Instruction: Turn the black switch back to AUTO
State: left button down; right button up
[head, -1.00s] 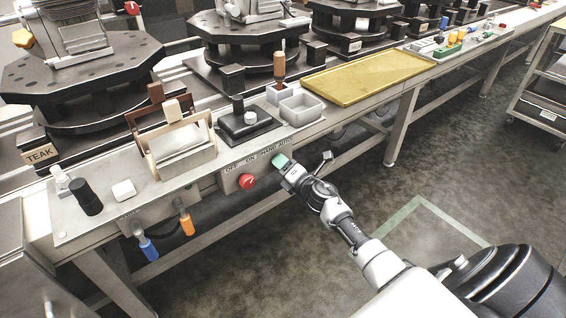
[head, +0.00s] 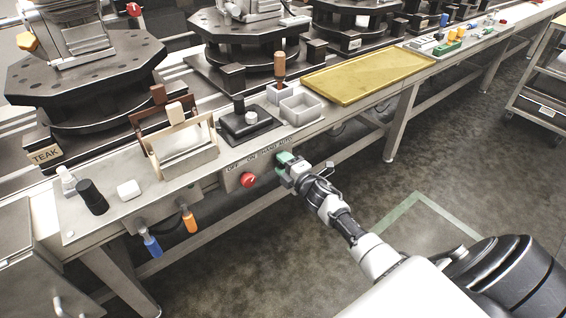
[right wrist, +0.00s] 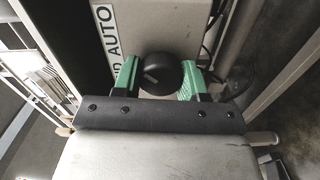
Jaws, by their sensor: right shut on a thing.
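The black switch (right wrist: 163,70) is a round knob with a pale pointer line, on the grey front panel of the bench. In the right wrist view it sits between the green fingers of my right gripper, which is shut on it. In the head view my right gripper (head: 284,160) is at the panel below the HAND AUTO lettering and hides the knob. The AUTO label (right wrist: 104,18) shows beside the knob in the right wrist view. The pointer line slants; I cannot tell which label it points to. My left gripper is not in view.
A red button (head: 248,180) is on the panel just left of my right gripper. Blue (head: 152,245) and orange (head: 188,218) handles hang further left. Above are a grey bin (head: 302,108) and a yellow tray (head: 368,76). The floor in front is open.

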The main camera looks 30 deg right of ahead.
dwell(0.3)
jog(key=o, duration=0.9)
pick_arm(q)
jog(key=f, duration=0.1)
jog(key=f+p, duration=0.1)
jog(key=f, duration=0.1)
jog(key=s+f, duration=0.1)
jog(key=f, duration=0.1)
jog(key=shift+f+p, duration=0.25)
jog(key=shift+p, duration=0.05)
pick_arm(e)
jog(key=s, duration=0.7)
jog(key=s+d, duration=0.1)
jog(key=s, duration=0.2)
jog(key=shift+s, duration=0.4)
